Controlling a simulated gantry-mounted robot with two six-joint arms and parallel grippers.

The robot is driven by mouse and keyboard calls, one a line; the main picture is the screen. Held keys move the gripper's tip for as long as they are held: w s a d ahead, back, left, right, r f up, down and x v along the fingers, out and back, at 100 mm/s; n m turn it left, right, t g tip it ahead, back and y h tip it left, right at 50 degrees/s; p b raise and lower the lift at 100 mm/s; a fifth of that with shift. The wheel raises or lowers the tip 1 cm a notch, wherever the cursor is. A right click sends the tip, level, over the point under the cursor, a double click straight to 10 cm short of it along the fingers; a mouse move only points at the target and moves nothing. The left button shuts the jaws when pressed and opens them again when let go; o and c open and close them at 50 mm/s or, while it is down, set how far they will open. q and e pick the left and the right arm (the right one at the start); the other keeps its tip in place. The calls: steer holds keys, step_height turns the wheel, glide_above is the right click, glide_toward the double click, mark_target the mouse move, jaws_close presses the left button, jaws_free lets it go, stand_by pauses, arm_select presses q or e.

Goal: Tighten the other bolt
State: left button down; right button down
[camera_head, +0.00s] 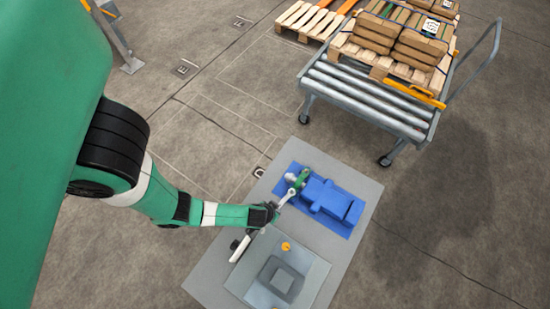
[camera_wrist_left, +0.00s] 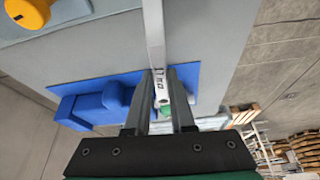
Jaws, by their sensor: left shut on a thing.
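My left gripper (camera_head: 272,211) is shut on a pale metal wrench (camera_head: 240,248) above the grey work table. In the left wrist view, the left gripper (camera_wrist_left: 163,84) clasps the wrench near a marked part, and its shaft (camera_wrist_left: 153,30) runs away from the fingers. An orange-yellow bolt (camera_head: 286,246) stands on the pale plate (camera_head: 308,268), right of the wrench. A second orange bolt (camera_head: 276,307) shows at the bottom picture edge. One yellow bolt (camera_wrist_left: 28,10) shows in the left wrist view, left of the wrench. My right gripper is out of view.
A blue mat (camera_head: 346,231) with a blue fixture (camera_head: 325,197) lies at the far side of the grey table (camera_head: 367,186). A roller cart (camera_head: 365,101) carrying a pallet of brown packages (camera_head: 423,42) stands behind. Bare floor lies right of the table.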

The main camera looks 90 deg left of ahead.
arm_select(q)
steer(key=shift+f+b, duration=0.45)
steer(key=shift+f, duration=0.15)
